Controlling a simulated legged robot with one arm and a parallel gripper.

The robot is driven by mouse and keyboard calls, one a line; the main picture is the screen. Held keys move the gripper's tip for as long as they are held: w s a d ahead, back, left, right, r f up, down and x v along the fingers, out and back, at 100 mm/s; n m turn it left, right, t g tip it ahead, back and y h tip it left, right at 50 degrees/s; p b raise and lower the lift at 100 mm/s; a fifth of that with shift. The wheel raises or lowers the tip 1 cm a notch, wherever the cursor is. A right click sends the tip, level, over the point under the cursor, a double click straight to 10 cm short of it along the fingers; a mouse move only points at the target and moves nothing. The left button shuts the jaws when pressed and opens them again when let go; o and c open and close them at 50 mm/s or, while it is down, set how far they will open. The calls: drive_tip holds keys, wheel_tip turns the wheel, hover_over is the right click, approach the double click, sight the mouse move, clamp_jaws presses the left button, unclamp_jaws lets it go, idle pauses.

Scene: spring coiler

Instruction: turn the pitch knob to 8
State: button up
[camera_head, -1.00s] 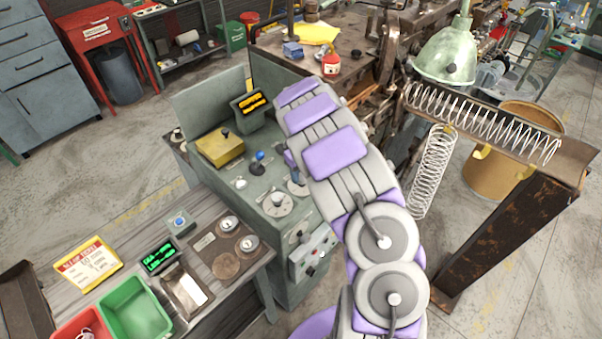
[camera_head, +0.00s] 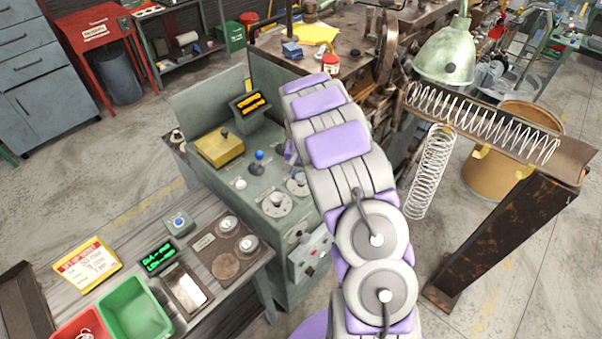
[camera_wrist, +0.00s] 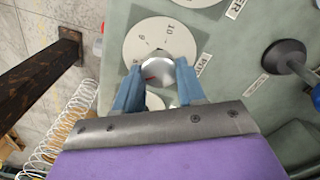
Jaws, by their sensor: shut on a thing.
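In the wrist view a round metal knob (camera_wrist: 157,71) sits on a white dial plate (camera_wrist: 147,38) with the figures 9 and 10 readable near its top. A red mark shows on the knob; the figure it points to cannot be read for certain. My gripper (camera_wrist: 158,76) has its blue fingers on either side of the knob and is shut on it. A partly covered label beside it seems to read PITCH (camera_wrist: 194,150). In the head view the dial (camera_head: 298,187) shows at the panel's right side, and my arm hides most of the gripper.
The green control panel (camera_head: 240,205) also carries a blue-topped lever (camera_head: 258,157), another dial (camera_head: 277,205) and a yellow box (camera_head: 219,148). A lit orange display (camera_head: 250,103) stands behind.

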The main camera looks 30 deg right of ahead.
sight(302, 175)
drive_tip(key=shift+w+r+m, duration=0.1)
drive_tip(key=shift+m, duration=0.9)
drive_tip(key=o, duration=1.1)
drive_tip(key=shift+c, duration=0.2)
wheel_tip(302, 175, up, 17)
drive_tip(key=shift+d, duration=0.1)
drive_tip(key=shift+r, duration=0.1)
